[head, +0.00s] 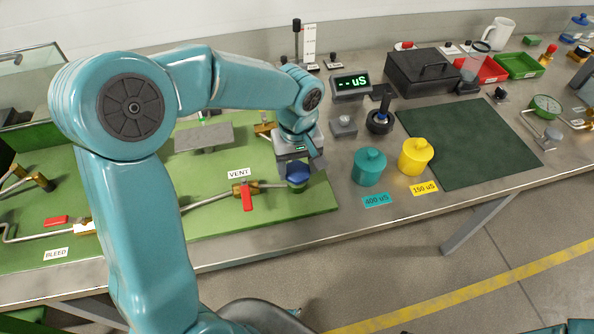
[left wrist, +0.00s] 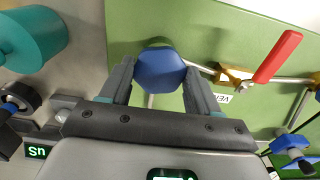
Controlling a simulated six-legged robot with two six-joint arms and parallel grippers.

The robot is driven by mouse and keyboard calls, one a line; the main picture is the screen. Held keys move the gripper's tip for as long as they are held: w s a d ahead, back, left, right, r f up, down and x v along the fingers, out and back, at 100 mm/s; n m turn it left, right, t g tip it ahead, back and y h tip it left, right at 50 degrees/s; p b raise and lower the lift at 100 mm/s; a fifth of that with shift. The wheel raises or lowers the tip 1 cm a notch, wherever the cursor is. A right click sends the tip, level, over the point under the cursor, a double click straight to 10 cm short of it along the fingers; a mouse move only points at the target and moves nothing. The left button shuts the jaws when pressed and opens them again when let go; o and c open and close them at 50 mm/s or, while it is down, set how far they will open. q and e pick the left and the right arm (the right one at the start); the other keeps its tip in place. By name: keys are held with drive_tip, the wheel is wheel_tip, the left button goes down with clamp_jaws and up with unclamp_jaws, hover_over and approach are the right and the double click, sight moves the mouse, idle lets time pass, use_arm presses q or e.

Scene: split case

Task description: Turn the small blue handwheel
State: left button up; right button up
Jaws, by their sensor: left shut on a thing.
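The small blue handwheel (head: 298,177) sits at the end of a metal pipe near the front right corner of the green board. In the left wrist view the blue handwheel (left wrist: 160,69) lies between the two dark fingers of my left gripper (left wrist: 159,78). My left gripper (head: 297,164) reaches down over the handwheel from above and is shut on it. In the head view the gripper hides the handwheel's top and far side. My right gripper is not in view.
The red-handled VENT valve (head: 247,194) is on the same pipe, just left of the handwheel. A teal canister (head: 369,167) and a yellow canister (head: 416,157) stand to the right. A dark green mat (head: 470,140) lies bare beyond them. Another blue-handled part (left wrist: 292,145) shows in the left wrist view.

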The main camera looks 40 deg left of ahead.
sight(296, 170)
use_arm(q)
drive_tip(key=n+b, duration=0.2)
drive_tip(key=n, duration=0.2)
drive_tip(key=shift+w+a+n, duration=0.1)
drive_tip(key=shift+w+n, duration=0.05)
drive_tip(key=shift+n, duration=0.15)
drive_tip(key=shift+n+b, duration=0.75)
drive_tip(key=shift+n, duration=1.55)
drive_tip(key=o, duration=0.8)
drive_tip(key=shift+o, duration=1.3)
drive_tip(key=shift+a, duration=0.2)
drive_tip(key=shift+d, duration=0.25)
wheel_tip(296, 170, up, 16)
drive_tip(key=p, duration=0.2)
drive_tip(key=shift+a+r, duration=0.15)
